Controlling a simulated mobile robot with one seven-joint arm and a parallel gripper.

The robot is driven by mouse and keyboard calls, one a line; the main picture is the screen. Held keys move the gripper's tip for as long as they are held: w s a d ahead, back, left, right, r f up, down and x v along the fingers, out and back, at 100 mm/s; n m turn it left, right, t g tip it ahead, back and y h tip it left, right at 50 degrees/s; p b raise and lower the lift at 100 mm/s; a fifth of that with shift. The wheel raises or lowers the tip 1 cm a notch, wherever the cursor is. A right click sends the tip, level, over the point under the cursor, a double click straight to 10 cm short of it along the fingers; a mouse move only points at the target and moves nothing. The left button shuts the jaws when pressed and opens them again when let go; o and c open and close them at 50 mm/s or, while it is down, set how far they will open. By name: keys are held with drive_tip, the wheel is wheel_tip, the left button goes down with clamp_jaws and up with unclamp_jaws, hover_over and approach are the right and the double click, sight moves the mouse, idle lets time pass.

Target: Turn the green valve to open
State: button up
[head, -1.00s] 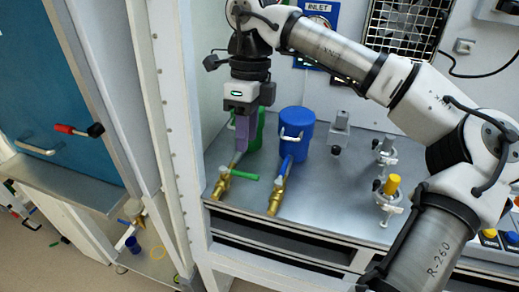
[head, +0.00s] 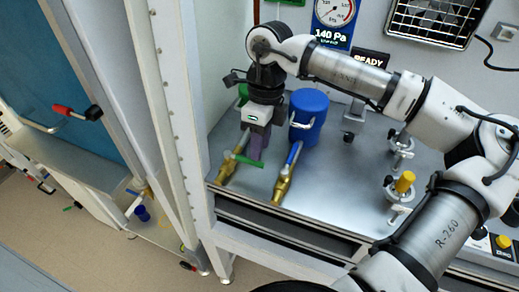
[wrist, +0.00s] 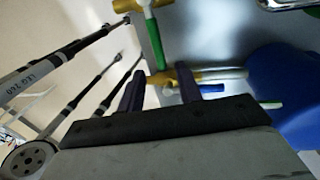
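The green valve has a green lever handle (head: 241,159) lying crosswise to its brass body (head: 226,171), at the left front of the grey bench. My gripper (head: 256,156) points down right behind the handle's right part, with its fingertips low over the bench. In the wrist view the two dark fingers (wrist: 160,88) stand apart, with brass showing between them. The green handle also shows in the wrist view (wrist: 153,30), beyond the fingertips. I cannot tell whether a finger touches it.
A second brass valve (head: 282,187) with a blue lever (head: 294,154) lies just to the right. A blue canister (head: 308,116) stands behind it, and a green canister (head: 243,93) is partly hidden by my gripper. A white frame post (head: 180,110) rises at left.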

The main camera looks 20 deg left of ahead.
sight(244, 160)
drive_tip(key=shift+s+f, duration=0.15)
drive_tip(key=shift+f, duration=0.75)
drive_tip(key=shift+s+f, duration=0.15)
drive_tip(key=shift+f, duration=0.75)
clamp_jaws()
